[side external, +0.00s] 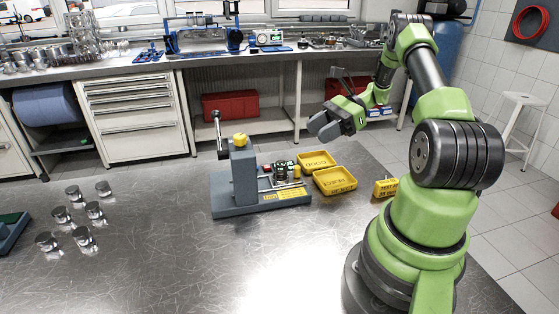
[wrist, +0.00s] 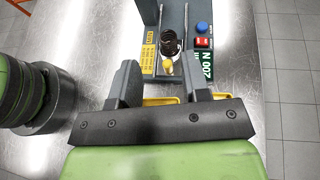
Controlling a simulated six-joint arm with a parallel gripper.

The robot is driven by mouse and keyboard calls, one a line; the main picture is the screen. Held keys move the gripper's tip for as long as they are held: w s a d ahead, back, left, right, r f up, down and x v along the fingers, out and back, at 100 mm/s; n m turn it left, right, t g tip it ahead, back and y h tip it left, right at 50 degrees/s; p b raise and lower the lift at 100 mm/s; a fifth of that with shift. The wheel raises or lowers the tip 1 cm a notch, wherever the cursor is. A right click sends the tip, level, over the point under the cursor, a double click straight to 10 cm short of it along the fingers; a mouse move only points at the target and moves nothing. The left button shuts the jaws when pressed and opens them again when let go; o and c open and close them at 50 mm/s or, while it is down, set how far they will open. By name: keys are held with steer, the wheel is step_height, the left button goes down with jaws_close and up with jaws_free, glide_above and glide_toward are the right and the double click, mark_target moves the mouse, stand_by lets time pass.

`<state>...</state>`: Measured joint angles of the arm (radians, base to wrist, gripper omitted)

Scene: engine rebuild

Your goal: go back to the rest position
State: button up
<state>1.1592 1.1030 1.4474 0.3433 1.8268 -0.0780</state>
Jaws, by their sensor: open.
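My gripper (side external: 325,124) is raised above the table in the side external view, with its grey jaws clear of everything below. In the wrist view the jaws of my gripper (wrist: 160,88) stand apart with nothing held between them. A grey bench fixture (side external: 245,172) with an upright column, a yellow cap and a lever stands on the table, left of and below my gripper. Its base also shows in the wrist view (wrist: 184,12), beyond the jaws, with a dark round part, a yellow tip, a blue button, a red switch and a green display reading 200 N.
Yellow trays (side external: 335,181) sit right of the fixture, and a small yellow box (side external: 385,187) stands near my base. Several shiny metal pistons (side external: 84,238) stand at the left. A dark green tray (side external: 10,228) is at the left edge. The front middle of the table is clear.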

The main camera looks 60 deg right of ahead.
steer(key=a+r+n+g+h, duration=0.5)
steer(key=a+r+n, duration=0.6)
steer(key=a+r, duration=0.35)
steer(key=s+a+r+n+t+h, duration=0.3)
steer(key=s+a+r+n+t, duration=0.1)
steer(key=s+a+n, duration=0.5)
steer(key=shift+s+a+n+h, duration=0.4)
steer(key=shift+a+n, duration=0.1)
steer(key=shift+n, duration=0.1)
